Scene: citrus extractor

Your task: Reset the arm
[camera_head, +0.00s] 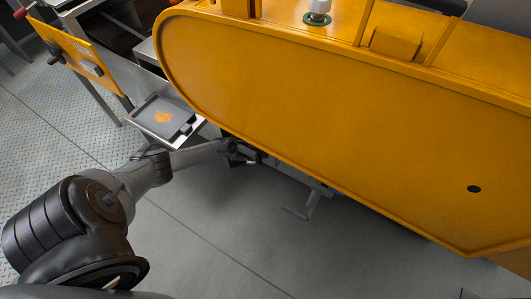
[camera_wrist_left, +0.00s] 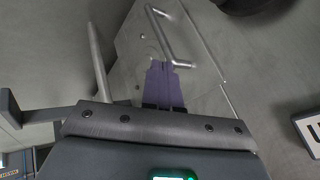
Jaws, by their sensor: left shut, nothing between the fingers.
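My left arm comes in from the left in the head view, and its gripper (camera_head: 258,160) is at the lower edge of the large yellow machine (camera_head: 310,95). The machine partly hides the gripper there. In the left wrist view the two purple fingers (camera_wrist_left: 164,84) are together, with nothing between them. Beyond them is a grey metal panel (camera_wrist_left: 205,75) with a bar handle (camera_wrist_left: 172,38). I cannot tell whether the fingers touch the panel. My right gripper is not in view.
A screen with an orange picture (camera_head: 163,117) lies on a metal tray beside the machine. A yellow panel (camera_head: 78,52) with a red knob stands at the upper left. A metal bracket (camera_head: 308,205) sticks out below the machine. The grey floor (camera_head: 250,240) in front is clear.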

